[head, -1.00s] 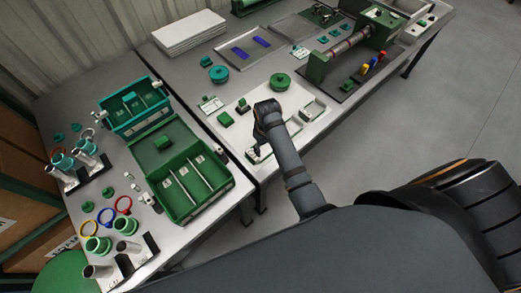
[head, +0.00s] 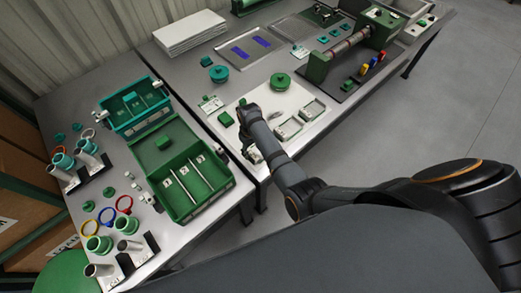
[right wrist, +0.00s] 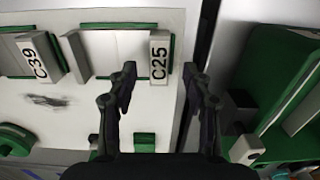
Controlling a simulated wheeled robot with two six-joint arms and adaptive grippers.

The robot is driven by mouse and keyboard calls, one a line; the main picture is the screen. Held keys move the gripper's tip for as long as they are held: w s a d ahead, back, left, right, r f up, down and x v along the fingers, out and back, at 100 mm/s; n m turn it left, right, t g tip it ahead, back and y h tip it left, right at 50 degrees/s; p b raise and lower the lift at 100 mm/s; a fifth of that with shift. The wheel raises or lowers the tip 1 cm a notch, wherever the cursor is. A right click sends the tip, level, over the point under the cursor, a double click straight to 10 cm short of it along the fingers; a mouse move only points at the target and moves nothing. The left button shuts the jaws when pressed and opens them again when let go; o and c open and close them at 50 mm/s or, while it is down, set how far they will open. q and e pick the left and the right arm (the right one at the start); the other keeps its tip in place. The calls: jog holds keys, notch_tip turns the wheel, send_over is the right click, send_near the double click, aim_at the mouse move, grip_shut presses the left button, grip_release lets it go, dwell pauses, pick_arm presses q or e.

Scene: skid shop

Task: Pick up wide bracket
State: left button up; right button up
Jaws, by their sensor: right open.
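Several pale grey channel-shaped brackets stand on a white board (head: 232,132) on the far table. Two show clearly in the head view, one in the middle (head: 288,129) and one at the right (head: 313,109); a third, nearest my gripper, is mostly hidden by my right arm. I cannot tell by label which is the wide bracket. In the right wrist view, a bracket with a C25 label (right wrist: 160,58) is just ahead of my right gripper (right wrist: 160,82), with its labelled wall between the open, empty fingers. A C39 bracket (right wrist: 40,58) is left of it. My left gripper is out of view.
An open green case (head: 195,205) and a teal bin (head: 150,118) stand on the left table. A green disc (head: 280,82) and small green blocks lie around the board. In the right wrist view, the green case (right wrist: 270,75) rises close on the right.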

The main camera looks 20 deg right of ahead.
aim_at(252, 154)
notch_tip(252, 154, down, 4)
jog(key=shift+w+r, duration=0.1)
jog(key=shift+r, duration=0.15)
grip_shut()
jog(key=shift+r, duration=0.1)
